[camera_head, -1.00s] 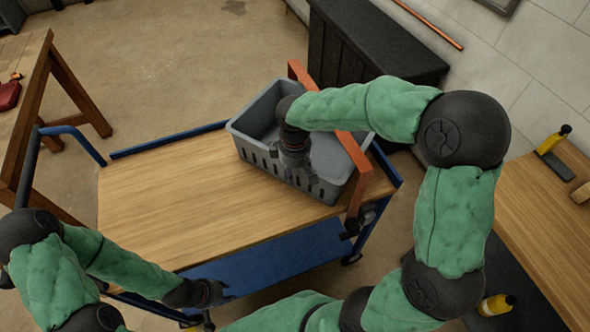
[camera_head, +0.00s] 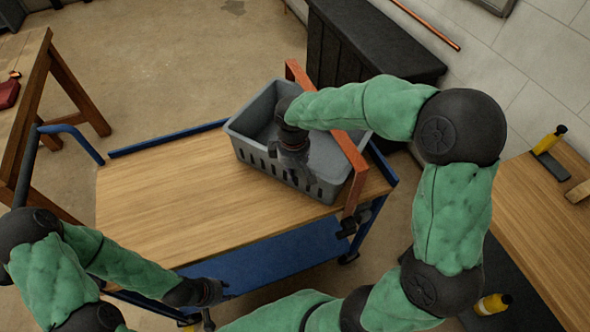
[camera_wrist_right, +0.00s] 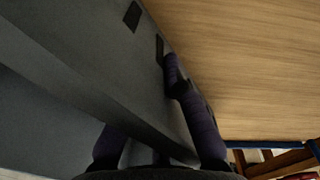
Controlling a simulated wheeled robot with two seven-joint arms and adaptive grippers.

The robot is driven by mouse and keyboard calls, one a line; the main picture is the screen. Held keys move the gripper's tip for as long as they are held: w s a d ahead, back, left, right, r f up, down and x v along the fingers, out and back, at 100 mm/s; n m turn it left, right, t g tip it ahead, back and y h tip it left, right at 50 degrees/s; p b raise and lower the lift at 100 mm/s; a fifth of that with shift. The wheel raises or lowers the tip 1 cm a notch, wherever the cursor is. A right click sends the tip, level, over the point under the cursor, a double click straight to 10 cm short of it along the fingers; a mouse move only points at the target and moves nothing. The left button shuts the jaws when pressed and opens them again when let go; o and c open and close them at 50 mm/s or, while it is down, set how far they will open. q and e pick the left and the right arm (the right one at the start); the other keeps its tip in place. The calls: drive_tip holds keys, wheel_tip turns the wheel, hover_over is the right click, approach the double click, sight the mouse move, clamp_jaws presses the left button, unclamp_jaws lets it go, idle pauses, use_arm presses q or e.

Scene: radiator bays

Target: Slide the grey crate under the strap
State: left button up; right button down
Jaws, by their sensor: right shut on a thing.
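The grey crate (camera_head: 318,186) sits upright on the wooden top of a blue-framed cart. The orange strap (camera_head: 345,147) spans the cart's right end, with the crate's right end under it in the head view. A bit of crate rim shows beyond the strap. My right gripper (camera_head: 292,166) is shut on the crate's near wall, left of the strap. In the right wrist view its fingers straddle the crate wall (camera_wrist_right: 95,60); one finger is partly hidden behind it. My left gripper (camera_head: 208,294) is low by the cart's near edge, away from the crate; its jaw opening is unclear.
The cart top (camera_head: 165,195) is clear left of the crate. A black cabinet (camera_head: 370,50) stands behind the cart. Another wooden table (camera_head: 25,95) is at the left.

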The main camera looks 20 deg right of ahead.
drive_tip(key=shift+d+r, duration=0.25)
drive_tip(key=shift+d, duration=0.6)
drive_tip(key=c, duration=1.6)
unclamp_jaws()
drive_tip(key=shift+c, duration=0.2)
drive_tip(key=o, duration=0.5)
drive_tip(key=shift+d, duration=0.3)
drive_tip(key=shift+c, duration=0.2)
drive_tip(key=shift+d+f, duration=0.1)
drive_tip(key=shift+d, duration=0.15)
drive_tip(key=shift+a, duration=0.15)
drive_tip(key=shift+a+r, duration=0.1)
drive_tip(key=shift+r, duration=0.3)
wheel_tip(320, 180, up, 11)
drive_tip(key=shift+s+a, duration=0.2)
drive_tip(key=shift+f, duration=0.1)
